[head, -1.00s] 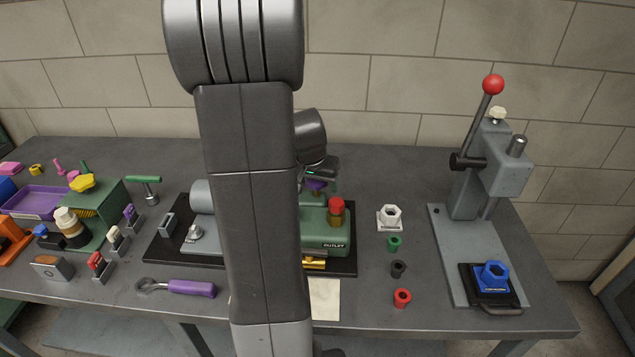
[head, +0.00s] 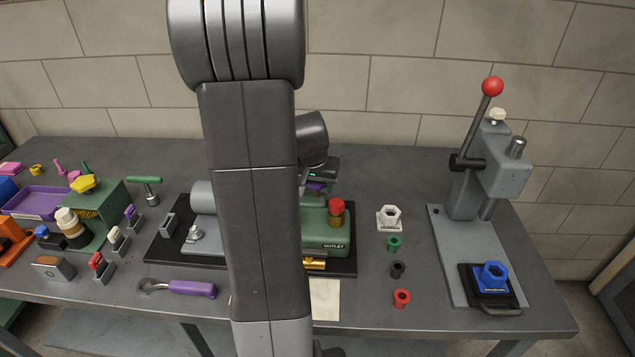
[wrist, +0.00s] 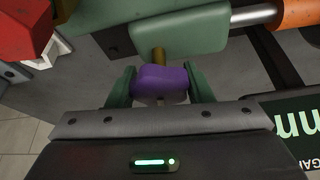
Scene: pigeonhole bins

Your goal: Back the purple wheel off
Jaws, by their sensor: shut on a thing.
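The purple wheel (wrist: 160,84) sits between the two green fingertips of my gripper (wrist: 161,88) in the wrist view. The gripper is shut on it from both sides. A brass-coloured stem (wrist: 159,55) runs from the wheel to a green body (wrist: 180,30). In the head view the wheel (head: 315,187) shows as a small purple patch under my gripper (head: 318,180), above the green pump housing (head: 325,232) marked OUTLET. My arm hides much of the machine, and the wheel's turn angle cannot be told.
A white hex part (head: 389,218) and several small rings stand farther right, before a grey press (head: 490,170). A purple-handled wrench (head: 190,288) lies at the front left.

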